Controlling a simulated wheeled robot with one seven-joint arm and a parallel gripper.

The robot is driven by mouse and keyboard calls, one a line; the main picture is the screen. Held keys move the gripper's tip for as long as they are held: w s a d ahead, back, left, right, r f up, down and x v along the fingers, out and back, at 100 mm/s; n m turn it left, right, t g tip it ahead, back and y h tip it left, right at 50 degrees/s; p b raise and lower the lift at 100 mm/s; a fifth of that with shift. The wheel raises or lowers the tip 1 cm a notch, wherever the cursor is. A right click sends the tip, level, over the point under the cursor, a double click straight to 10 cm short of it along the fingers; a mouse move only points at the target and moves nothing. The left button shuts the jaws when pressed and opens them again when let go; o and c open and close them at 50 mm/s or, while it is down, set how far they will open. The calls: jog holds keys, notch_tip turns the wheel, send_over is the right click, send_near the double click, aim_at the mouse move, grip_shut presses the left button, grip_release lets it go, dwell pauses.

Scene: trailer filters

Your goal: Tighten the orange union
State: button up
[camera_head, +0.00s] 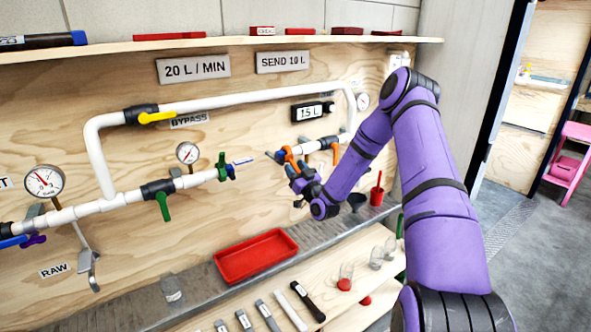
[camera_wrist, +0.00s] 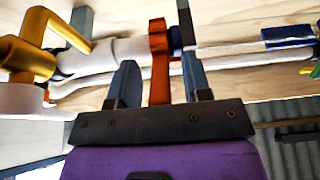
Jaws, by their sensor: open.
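The orange union (camera_head: 289,157) sits on the white pipe at the right of the panel, at the right side of a gap in the line. In the wrist view the orange union (camera_wrist: 158,42) shows as a ring with a flat orange lug reaching down towards my gripper. My gripper (camera_head: 293,184) is close below the union in the head view. In the wrist view my gripper (camera_wrist: 158,75) is open, with one grey finger on each side of the orange lug. I cannot tell whether either finger touches it.
A green union (camera_head: 223,167) stands left of the gap. An orange-handled valve (camera_head: 335,150) is close on the right; a gold-coloured valve (camera_wrist: 32,55) shows in the wrist view. A red tray (camera_head: 256,257) and a red cup (camera_head: 376,196) lie below. A shelf (camera_head: 230,44) runs above the pipes.

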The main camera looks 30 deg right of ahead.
jog(key=shift+c, duration=0.4)
grip_shut()
